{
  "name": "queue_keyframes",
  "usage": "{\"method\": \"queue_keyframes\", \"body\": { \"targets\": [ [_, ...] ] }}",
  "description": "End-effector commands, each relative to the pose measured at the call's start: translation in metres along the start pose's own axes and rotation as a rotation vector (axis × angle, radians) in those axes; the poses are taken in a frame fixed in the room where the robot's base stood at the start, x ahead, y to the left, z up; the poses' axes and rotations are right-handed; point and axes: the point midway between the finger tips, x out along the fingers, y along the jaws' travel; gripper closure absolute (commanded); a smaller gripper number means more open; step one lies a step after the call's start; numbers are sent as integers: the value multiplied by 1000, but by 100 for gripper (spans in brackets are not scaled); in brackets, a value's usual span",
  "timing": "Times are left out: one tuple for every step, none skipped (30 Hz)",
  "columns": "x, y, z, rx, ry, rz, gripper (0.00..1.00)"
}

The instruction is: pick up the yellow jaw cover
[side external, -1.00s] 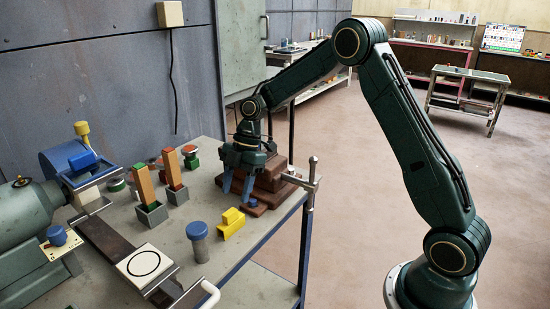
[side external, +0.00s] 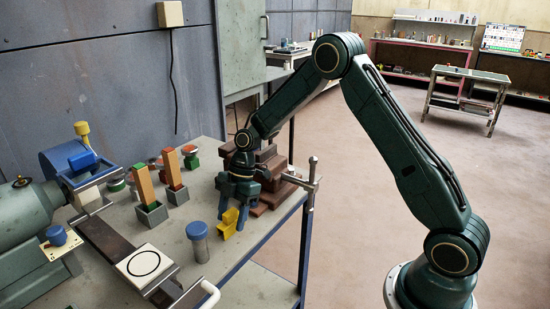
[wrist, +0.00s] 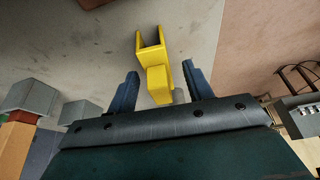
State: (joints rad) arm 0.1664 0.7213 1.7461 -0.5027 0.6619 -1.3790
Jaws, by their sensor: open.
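The yellow jaw cover (side external: 229,226) stands on the grey bench top near its front edge. In the wrist view the yellow jaw cover (wrist: 157,82) is a U-shaped piece with a raised block on the near end. My gripper (side external: 234,217) is open, pointing down at the cover, with its blue fingers partly overlapping it in the side view. In the wrist view my gripper (wrist: 160,71) has one finger on each side of the cover, with a visible gap on the left and a narrower one on the right. I cannot tell whether either finger touches it.
A blue-capped grey cylinder (side external: 198,241) stands just left of the cover. Grey holders with an orange bar (side external: 144,184) and a red-orange bar (side external: 172,169) stand farther left.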

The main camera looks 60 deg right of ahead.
Motion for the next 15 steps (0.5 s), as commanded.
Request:
{"method": "queue_keyframes", "body": {
  "targets": [
    [6,0,0,0,0,-1,49],
    [9,0,0,0,0,-1,49],
    [12,0,0,0,0,-1,49],
    [14,0,0,0,-1,-1,49],
    [15,0,0,0,-1,0,49],
    [16,0,0,0,-1,0,49],
    [17,0,0,0,-1,1,49],
    [17,0,0,0,-1,1,49],
    [17,0,0,0,-1,1,49],
    [17,0,0,0,-1,1,49],
    [17,0,0,0,-1,1,49],
    [17,0,0,0,-1,1,49],
    [17,0,0,0,-1,1,49],
    [17,0,0,0,-1,1,49],
    [17,0,0,0,-1,1,49]
  ]
}}
